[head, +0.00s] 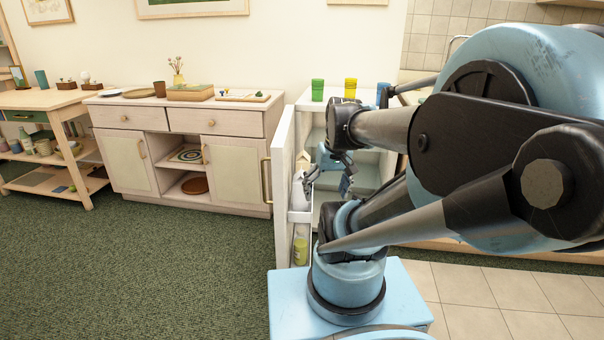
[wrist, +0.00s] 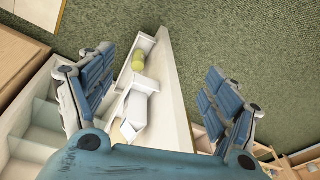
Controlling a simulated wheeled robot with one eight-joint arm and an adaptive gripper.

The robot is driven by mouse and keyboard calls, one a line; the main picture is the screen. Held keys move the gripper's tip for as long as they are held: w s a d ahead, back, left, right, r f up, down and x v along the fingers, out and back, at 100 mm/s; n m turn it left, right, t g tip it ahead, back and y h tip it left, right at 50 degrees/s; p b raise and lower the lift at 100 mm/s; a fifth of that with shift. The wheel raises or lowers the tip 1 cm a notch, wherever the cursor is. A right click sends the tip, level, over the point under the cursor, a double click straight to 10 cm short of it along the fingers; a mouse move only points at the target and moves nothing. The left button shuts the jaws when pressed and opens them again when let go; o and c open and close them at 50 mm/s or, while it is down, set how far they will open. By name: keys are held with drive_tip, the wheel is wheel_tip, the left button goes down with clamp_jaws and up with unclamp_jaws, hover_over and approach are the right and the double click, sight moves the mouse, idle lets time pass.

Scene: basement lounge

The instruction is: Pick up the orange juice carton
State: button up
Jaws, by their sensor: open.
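A pale carton with a gable-like top stands in the upper shelf of the open fridge door; it shows in the head view (head: 302,168) and in the wrist view (wrist: 134,112). No orange print is visible on it, so I cannot tell for sure that it is the orange juice carton. My gripper (head: 328,188) is open and empty beside the door shelf. In the wrist view my gripper's blue padded fingers (wrist: 160,92) stand wide apart, with the door shelf and carton seen between them, nearer the left finger. I see no contact.
The open fridge door (head: 284,185) stands left of the fridge. A yellow-green bottle (head: 300,251) is in its lower shelf. Green (head: 318,90) and yellow (head: 350,88) cups stand on top of the fridge. A wooden cabinet (head: 190,150) is left; the green carpet before it is clear.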

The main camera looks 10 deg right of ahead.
drive_tip(key=w+a+r+n+y, duration=0.25)
drive_tip(key=w+r, duration=0.25)
drive_tip(key=w, duration=0.5)
drive_tip(key=w+d+r+n+y, duration=0.1)
drive_tip(key=w+n+y, duration=0.15)
drive_tip(key=w, duration=1.05)
drive_tip(key=w+d+n+y, duration=0.15)
drive_tip(key=w+y, duration=0.25)
drive_tip(key=w, duration=0.8)
drive_tip(key=w+d+f+n+y, duration=0.4)
drive_tip(key=w+d+f, duration=0.5)
drive_tip(key=w, duration=0.4)
drive_tip(key=n+t+y, duration=0.1)
drive_tip(key=n+y, duration=0.3)
drive_tip(key=n, duration=0.1)
approach(297, 158)
drive_tip(key=shift+m, duration=0.35)
drive_tip(key=a, duration=0.4)
drive_tip(key=w+a, duration=0.1)
drive_tip(key=a, duration=0.2)
drive_tip(key=shift+w, duration=0.1)
clamp_jaws()
